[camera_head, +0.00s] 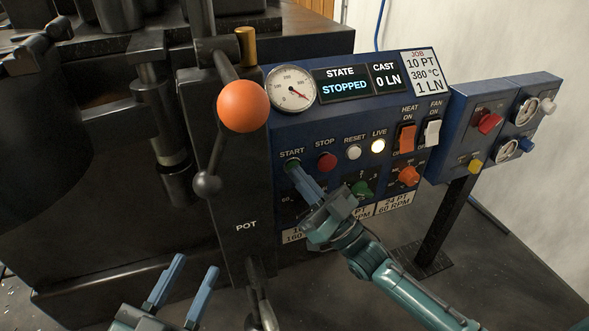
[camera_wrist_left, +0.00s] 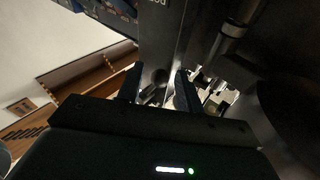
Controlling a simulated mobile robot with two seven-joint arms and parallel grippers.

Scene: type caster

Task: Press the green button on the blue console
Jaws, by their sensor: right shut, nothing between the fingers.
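The blue console (camera_head: 334,115) stands in the middle of the head view. Its START button lies just below the START label (camera_head: 291,154); my right fingertips cover most of it, with only a dark green edge showing. My right gripper (camera_head: 294,168) is shut and empty, its tips at the button. I cannot tell whether they touch it or press it in. The state display (camera_head: 345,83) reads STOPPED. My left gripper (camera_head: 191,275) is open and empty at the lower left, away from the console; its fingers also show in the left wrist view (camera_wrist_left: 158,87).
A red STOP button (camera_head: 327,162), a white RESET button (camera_head: 353,152) and a lit LIVE lamp (camera_head: 378,146) lie right of START. A green knob (camera_head: 361,190) is close to my right gripper. A lever with an orange ball (camera_head: 243,105) stands left of the console.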

